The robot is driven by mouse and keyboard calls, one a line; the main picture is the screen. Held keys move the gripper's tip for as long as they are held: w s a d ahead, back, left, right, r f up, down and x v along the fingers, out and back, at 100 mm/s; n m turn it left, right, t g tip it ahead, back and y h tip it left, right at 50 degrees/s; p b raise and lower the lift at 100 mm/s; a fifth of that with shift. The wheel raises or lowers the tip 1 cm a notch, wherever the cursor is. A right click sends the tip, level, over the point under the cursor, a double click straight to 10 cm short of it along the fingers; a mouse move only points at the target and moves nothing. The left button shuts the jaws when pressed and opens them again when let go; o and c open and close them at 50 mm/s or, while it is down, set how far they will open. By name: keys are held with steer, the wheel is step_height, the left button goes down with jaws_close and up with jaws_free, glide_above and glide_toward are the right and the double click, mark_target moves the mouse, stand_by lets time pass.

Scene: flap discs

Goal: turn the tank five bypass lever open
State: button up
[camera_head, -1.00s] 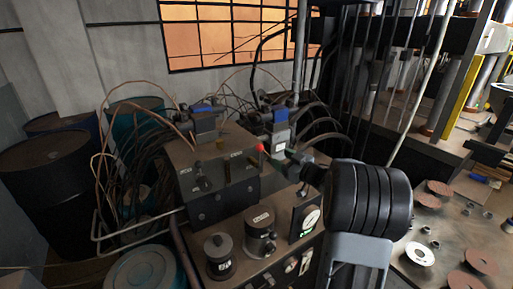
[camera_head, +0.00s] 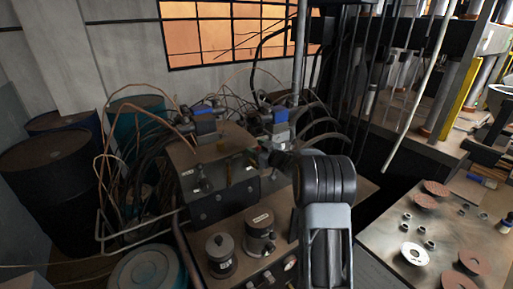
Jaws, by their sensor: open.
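A dark valve box (camera_head: 212,207) stands left of centre with small levers and pale labels on top. One short black lever (camera_head: 205,185) stands at its left part. The labels are too small to read, so I cannot tell which lever is tank five bypass. No red knob shows now; the spot at the box's right rear corner is partly covered by my arm. My gripper (camera_head: 273,158) is partly visible beside that corner, left of my arm's black ribbed joint. It is open; its fingertips are hard to make out, and contact with a lever cannot be told.
Two blue-topped valves (camera_head: 206,122) (camera_head: 280,122) stand behind the box amid hoses and copper pipes. Two round cylinders (camera_head: 220,252) (camera_head: 260,232) stand in front. Dark drums (camera_head: 45,165) are at left. A metal table (camera_head: 390,235) with flap discs (camera_head: 425,201) is at right.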

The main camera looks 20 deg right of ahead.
steer(key=shift+c, duration=0.4)
jaws_close()
